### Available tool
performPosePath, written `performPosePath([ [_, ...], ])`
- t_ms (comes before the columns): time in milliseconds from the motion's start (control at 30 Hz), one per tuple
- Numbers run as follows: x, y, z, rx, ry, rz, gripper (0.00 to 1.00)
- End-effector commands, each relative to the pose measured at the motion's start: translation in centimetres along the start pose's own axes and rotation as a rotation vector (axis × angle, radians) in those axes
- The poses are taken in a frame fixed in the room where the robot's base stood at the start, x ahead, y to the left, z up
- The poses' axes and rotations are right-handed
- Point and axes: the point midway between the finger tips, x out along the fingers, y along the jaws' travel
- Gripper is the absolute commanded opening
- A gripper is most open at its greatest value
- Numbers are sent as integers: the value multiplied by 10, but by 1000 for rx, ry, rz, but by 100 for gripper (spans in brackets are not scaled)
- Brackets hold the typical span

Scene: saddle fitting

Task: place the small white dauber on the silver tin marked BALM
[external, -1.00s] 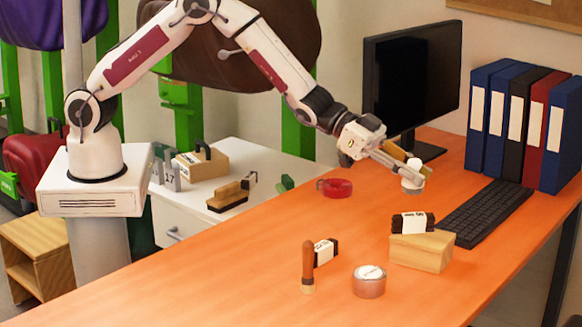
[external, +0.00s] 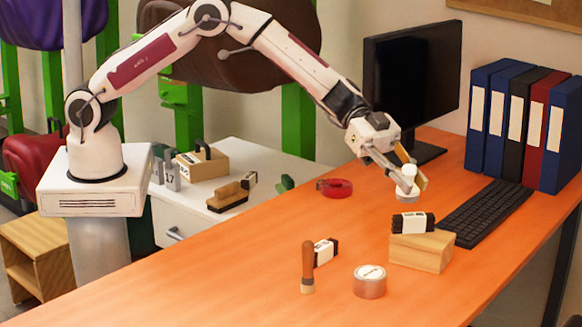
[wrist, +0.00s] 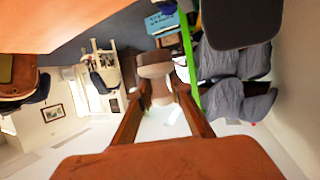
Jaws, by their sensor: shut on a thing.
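My gripper (external: 412,180) is shut on the small white dauber (external: 406,190) and holds it in the air above the far part of the orange table. The dauber has a white knob on top and a wider pale base below. In the wrist view a pale rounded thing (wrist: 155,72), which looks like the dauber, shows between my fingertips. The silver tin (external: 369,287) stands upright on the table near its front edge, below and left of my gripper and apart from it. Its light lid carries a label too small to read.
A wooden block (external: 421,258) with a black-and-white labelled brush (external: 412,223) on it stands between my gripper and the tin. A wooden-handled tool (external: 308,268) and another dark brush (external: 326,251) are left of the tin. A keyboard (external: 487,213) and monitor (external: 412,80) are behind.

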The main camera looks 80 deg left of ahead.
Motion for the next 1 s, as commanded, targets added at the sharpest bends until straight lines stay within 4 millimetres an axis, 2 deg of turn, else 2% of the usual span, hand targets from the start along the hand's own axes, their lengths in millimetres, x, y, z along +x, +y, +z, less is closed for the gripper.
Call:
performPosePath([
  [200,10,24,4,68,0,169,0],
  [500,13,54,24,152,1,387,0],
  [833,5,70,55,194,4,502,0],
  [1000,4,71,56,192,5,492,0],
])
